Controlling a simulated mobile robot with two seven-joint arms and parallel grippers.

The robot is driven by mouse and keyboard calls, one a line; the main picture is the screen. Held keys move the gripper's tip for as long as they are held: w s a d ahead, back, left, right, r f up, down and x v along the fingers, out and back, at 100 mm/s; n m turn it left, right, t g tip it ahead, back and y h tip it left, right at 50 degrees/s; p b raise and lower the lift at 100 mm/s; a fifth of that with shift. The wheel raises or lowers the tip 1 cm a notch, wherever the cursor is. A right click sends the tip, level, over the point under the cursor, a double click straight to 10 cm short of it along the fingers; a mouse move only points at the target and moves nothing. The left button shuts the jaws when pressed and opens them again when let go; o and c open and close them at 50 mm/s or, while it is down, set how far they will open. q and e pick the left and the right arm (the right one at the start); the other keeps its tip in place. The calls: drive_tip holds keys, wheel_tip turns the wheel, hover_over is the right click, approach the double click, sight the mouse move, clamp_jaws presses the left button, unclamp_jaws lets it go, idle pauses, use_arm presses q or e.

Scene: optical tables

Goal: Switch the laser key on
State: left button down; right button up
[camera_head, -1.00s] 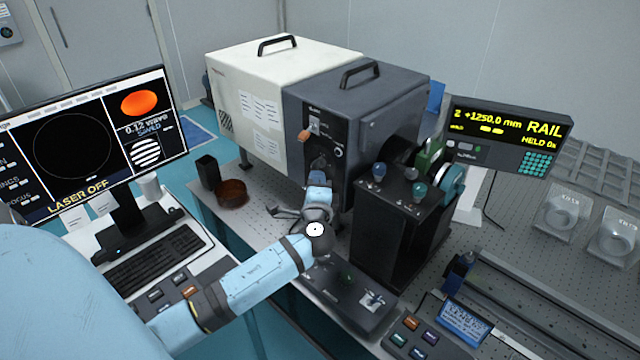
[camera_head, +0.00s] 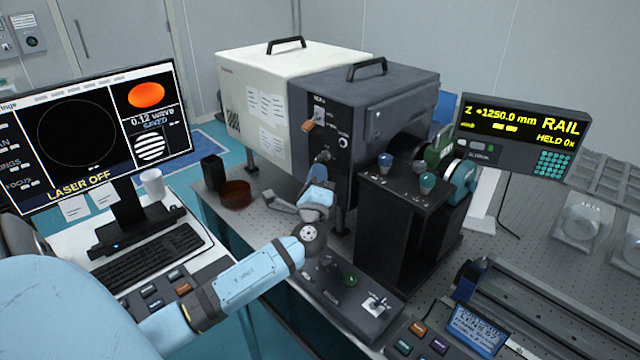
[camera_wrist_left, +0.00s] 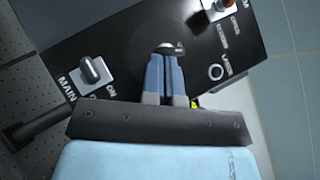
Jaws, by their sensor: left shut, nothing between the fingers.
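The laser unit's dark front panel (camera_head: 332,117) faces me and also fills much of the left wrist view (camera_wrist_left: 130,30). My left gripper (camera_head: 323,158) is at the lower part of this panel. In the left wrist view its blue-grey fingers (camera_wrist_left: 166,68) are shut with nothing between them. Their tips are at a round metal key switch (camera_wrist_left: 165,47) with a small dark lever pointing right; contact is unclear. The gripper hides part of the key switch. The monitor (camera_head: 95,135) reads "LASER OFF".
An orange lever (camera_head: 308,125) and a small round indicator (camera_head: 343,143) are higher on the panel. A black box with knobs (camera_head: 395,225) stands close to the right. A control box (camera_head: 345,285) lies below.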

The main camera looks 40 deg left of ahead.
use_arm(q)
drive_tip(key=m+t+b, duration=0.1)
drive_tip(key=b, duration=0.1)
drive_tip(key=f+m+t+b, duration=0.1)
drive_tip(key=m+b, duration=0.1)
drive_tip(key=b, duration=0.1)
drive_tip(key=shift+a+h, duration=0.3)
drive_tip(key=m+t+h+b, duration=0.1)
drive_tip(key=b, duration=0.1)
drive_tip(key=m+t+b, duration=0.1)
drive_tip(key=m+b, duration=0.1)
drive_tip(key=shift+a+f+h, duration=0.15)
drive_tip(key=shift+a+h, duration=0.1)
drive_tip(key=shift+h, duration=0.15)
drive_tip(key=shift+a+r+m+t+h+b, duration=0.3)
drive_tip(key=shift+m+b, duration=0.3)
drive_tip(key=shift+b, duration=0.65)
drive_tip(key=shift+a+r+m+t+h+b, duration=0.15)
drive_tip(key=shift+m+t+h+b, duration=0.35)
drive_tip(key=shift+b, duration=0.75)
use_arm(e)
wheel_tip(320, 180, down, 6)
drive_tip(key=w+a, duration=0.1)
drive_tip(key=shift+a+t+y, duration=0.35)
drive_tip(key=shift+t+y, duration=0.05)
use_arm(q)
drive_tip(key=shift+f, duration=0.1)
use_arm(e)
drive_tip(key=shift+w+r, duration=0.1)
drive_tip(key=shift+w, duration=0.05)
